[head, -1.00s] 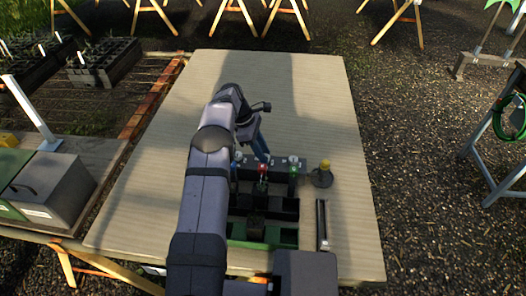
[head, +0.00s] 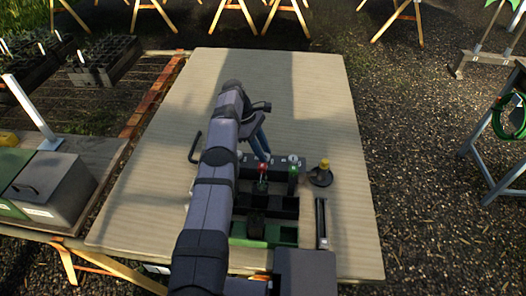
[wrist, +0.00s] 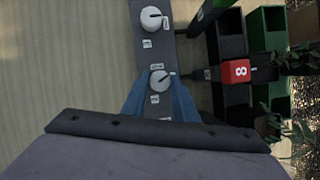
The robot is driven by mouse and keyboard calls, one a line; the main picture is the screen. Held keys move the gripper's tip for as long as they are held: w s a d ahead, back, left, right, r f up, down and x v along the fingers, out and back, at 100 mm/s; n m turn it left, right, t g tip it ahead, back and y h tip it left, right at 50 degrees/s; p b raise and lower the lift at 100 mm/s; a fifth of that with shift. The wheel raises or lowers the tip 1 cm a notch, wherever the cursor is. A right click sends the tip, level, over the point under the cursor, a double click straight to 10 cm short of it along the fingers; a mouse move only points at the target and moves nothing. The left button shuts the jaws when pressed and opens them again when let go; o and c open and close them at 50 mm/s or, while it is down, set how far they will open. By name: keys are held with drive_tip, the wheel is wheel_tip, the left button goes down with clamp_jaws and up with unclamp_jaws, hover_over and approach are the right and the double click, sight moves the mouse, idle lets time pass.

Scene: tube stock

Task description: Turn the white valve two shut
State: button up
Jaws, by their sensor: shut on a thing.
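A dark panel (wrist: 157,50) carries round white valves with small white labels too small to read. In the wrist view, one white valve (wrist: 160,79) sits between the two blue fingers of my gripper (wrist: 161,86), which are shut on it. Its dark pointer mark lies roughly crosswise to the panel, slanting right. Another white valve (wrist: 151,19) is further along the panel, clear of the fingers. In the head view, my gripper (head: 264,153) reaches down to the panel (head: 278,166), and the held valve is hidden there. I cannot read which number the held valve has.
A red block marked 8 (wrist: 236,71) stands close right of the fingers in the wrist view. Dark and green bins (head: 264,231) lie in front of the panel. A yellow-topped dark item (head: 321,175) stands to the right. The far table (head: 290,85) is clear.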

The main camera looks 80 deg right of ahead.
drive_tip(key=shift+r, duration=0.1)
drive_tip(key=o, duration=1.1)
drive_tip(key=shift+c, duration=0.2)
drive_tip(key=shift+r, duration=0.8)
wheel_tip(320, 180, up, 8)
drive_tip(key=p, duration=0.6)
drive_tip(key=shift+r+p, duration=0.2)
drive_tip(key=shift+p, duration=0.1)
